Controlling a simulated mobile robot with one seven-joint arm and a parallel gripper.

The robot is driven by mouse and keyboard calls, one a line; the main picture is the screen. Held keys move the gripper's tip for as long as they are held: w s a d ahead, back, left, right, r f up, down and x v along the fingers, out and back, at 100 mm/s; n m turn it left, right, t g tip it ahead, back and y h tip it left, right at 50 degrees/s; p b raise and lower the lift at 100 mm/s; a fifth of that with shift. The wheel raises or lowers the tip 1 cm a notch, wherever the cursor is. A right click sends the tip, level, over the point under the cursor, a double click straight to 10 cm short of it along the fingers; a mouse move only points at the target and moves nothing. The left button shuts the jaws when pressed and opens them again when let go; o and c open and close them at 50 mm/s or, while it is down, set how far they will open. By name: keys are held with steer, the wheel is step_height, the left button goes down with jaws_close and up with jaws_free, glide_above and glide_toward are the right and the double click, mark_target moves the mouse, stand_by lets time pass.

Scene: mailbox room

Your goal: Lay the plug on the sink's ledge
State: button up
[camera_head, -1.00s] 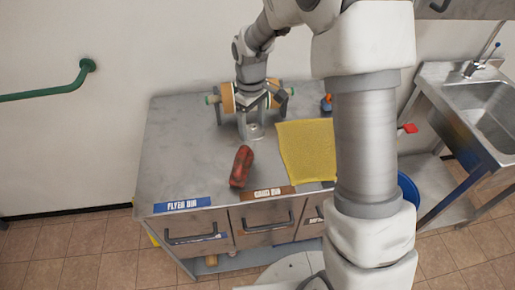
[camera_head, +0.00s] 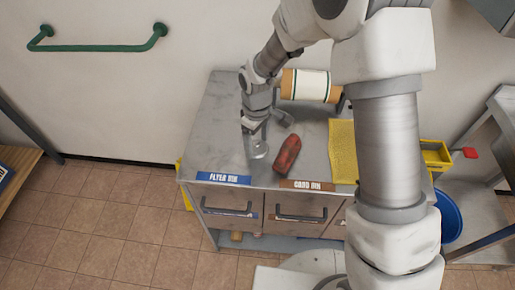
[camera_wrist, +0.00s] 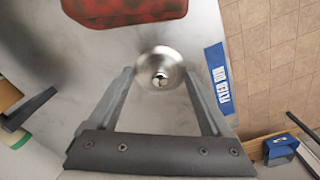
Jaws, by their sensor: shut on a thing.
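The plug (camera_head: 257,148), a silvery round metal piece, is at the fingertips of my gripper (camera_head: 255,128), over the left part of the steel counter. In the wrist view the plug (camera_wrist: 160,70) sits between the two fingertips of my gripper (camera_wrist: 161,82), which is shut on it. I cannot tell whether its underside touches the counter. Only a small part of the sink (camera_head: 506,103) shows at the right edge of the head view; its basin is out of view.
A worn red object (camera_head: 287,154) lies right of the plug. A yellow cloth (camera_head: 343,150) and a roll on a holder (camera_head: 311,85) are farther right and back. My arm hides part of the counter's right side. A blue bucket (camera_head: 448,215) stands between counter and sink.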

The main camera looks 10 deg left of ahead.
mark_target(257, 145)
steer(key=shift+f, duration=1.85)
steer(key=shift+f, duration=0.15)
steer(key=o, duration=1.1)
steer(key=shift+o, duration=0.2)
step_height(257, 145, up, 12)
steer(key=shift+r+p, duration=0.2)
steer(key=shift+p, duration=0.1)
